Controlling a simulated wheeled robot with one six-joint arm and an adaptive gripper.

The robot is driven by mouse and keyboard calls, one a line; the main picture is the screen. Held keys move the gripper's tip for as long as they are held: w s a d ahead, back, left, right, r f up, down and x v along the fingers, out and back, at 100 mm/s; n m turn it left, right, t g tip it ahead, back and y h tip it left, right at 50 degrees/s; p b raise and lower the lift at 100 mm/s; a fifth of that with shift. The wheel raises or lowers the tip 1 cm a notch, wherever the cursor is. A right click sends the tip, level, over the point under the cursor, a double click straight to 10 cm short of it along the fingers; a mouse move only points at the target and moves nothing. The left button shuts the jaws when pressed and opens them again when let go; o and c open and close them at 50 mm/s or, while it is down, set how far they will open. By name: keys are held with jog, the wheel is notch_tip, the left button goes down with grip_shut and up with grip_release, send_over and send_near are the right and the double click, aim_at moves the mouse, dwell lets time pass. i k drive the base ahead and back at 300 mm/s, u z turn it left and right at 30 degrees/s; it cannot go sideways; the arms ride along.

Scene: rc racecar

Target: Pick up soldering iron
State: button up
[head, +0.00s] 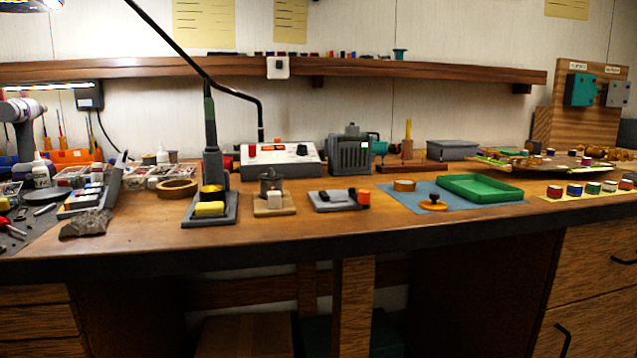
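What looks like the soldering iron (210,118) is a slim dark upright tool with a greenish-grey upper part. It stands in a dark stand (228,215) at the left middle of the workbench. A yellow sponge (209,209) lies on the front of the stand base, with a brass-coloured round piece (212,190) behind it. The iron's lower end is hidden in the stand. My gripper is not recognisable in the head view.
A dark rod crosses behind the iron's top. A white control box (283,160) stands behind right. A wooden ring (177,188) is left; a small wood-based stand (273,207) is right. The wooden bench (330,228) has clear front space. A shelf (440,73) runs above.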

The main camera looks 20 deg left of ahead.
aim_at(209, 109)
jog(key=u, duration=1.65)
